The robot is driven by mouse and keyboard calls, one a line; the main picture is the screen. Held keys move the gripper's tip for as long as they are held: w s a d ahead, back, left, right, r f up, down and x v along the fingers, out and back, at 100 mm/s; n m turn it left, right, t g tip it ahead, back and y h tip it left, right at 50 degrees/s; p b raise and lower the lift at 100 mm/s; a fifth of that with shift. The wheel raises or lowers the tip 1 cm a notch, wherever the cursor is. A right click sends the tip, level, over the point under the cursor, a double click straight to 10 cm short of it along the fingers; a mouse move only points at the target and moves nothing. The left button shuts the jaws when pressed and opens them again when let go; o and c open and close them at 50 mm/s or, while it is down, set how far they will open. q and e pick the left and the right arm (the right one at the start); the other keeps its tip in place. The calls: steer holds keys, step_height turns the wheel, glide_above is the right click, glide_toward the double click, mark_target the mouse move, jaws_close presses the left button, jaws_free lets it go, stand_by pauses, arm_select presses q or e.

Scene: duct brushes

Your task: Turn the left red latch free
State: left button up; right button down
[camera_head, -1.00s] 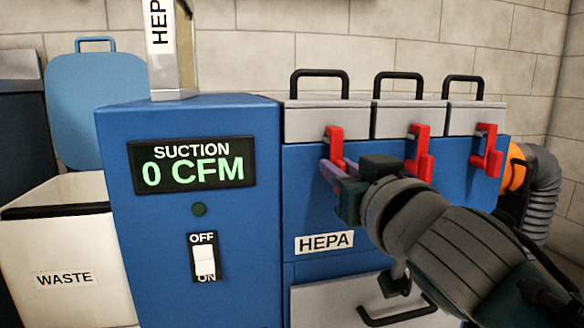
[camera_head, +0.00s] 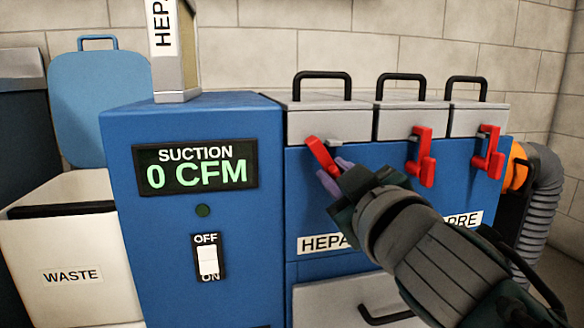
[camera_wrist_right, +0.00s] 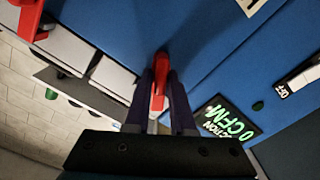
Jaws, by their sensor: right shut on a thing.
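The left red latch (camera_head: 320,154) is on the blue machine's front, under the left grey lid. It is tilted, its upper end swung to the left of the small grey catch (camera_head: 335,142). My right gripper (camera_head: 335,176) is shut on the latch's lower part. In the right wrist view the red latch (camera_wrist_right: 158,85) lies between the two purple fingers of the gripper (camera_wrist_right: 160,100). The middle red latch (camera_head: 421,157) and the right red latch (camera_head: 488,153) hang upright over their catches. My left gripper is not in view.
Three grey lids with black handles (camera_head: 322,75) top the filter slots. The suction panel (camera_head: 195,168) reads 0 CFM, above an OFF/ON switch (camera_head: 207,260). A white waste bin (camera_head: 70,245) stands at left. An orange-collared grey hose (camera_head: 545,185) is at right.

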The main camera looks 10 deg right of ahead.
steer(key=n, duration=0.5)
steer(key=shift+a+f+n, duration=0.25)
steer(key=shift+a+n, duration=0.05)
steer(key=n, duration=0.5)
steer(key=shift+a+f, duration=0.1)
steer(key=shift+f, duration=0.25)
steer(key=shift+n, duration=0.4)
steer(key=c, duration=0.9)
jaws_free()
steer(key=shift+s, duration=0.1)
